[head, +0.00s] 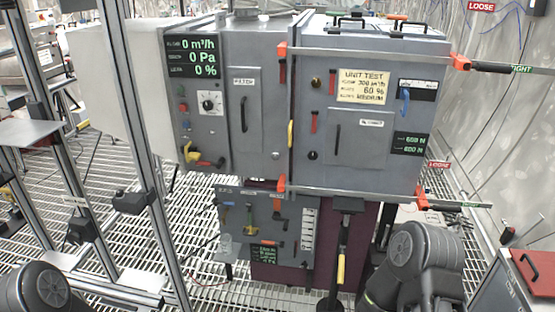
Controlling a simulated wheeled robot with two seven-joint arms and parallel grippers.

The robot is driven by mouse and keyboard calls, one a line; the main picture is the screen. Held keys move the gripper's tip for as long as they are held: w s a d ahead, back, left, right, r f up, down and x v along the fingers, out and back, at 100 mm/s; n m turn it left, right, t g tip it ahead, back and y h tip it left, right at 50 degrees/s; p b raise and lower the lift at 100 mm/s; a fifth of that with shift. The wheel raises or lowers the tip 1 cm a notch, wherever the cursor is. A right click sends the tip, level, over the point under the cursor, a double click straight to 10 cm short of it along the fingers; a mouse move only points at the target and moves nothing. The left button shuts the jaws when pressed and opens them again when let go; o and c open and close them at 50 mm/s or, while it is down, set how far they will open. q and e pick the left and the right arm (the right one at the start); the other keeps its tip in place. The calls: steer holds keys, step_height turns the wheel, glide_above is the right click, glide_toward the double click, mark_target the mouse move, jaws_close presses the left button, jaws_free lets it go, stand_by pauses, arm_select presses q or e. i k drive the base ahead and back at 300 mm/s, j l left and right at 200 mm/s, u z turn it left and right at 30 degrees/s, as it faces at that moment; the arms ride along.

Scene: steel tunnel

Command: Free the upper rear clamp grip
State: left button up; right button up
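The upper clamp has a steel bar (370,54) across the top of the grey unit (265,110). One orange jaw (282,62) is at the seam on the left, and another orange jaw (460,62) is at the right edge. Its black grip (500,68) sticks out to the right, with a green label reading TIGHT. A lower clamp bar (350,192) runs along the bottom edge, with a black grip (460,204) at the right. I cannot tell which clamp counts as rear. My arms show at both lower corners, but neither gripper is in view.
Red LOOSE signs hang at the top right (481,6) and by the lower grip (438,164). Metal uprights (133,130) stand on the left. A control panel (268,225) hangs below the unit. A red-topped box (533,272) is at the lower right. The floor is steel grating.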

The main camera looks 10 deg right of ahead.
mark_target(479, 67)
steer(key=z, duration=1.5)
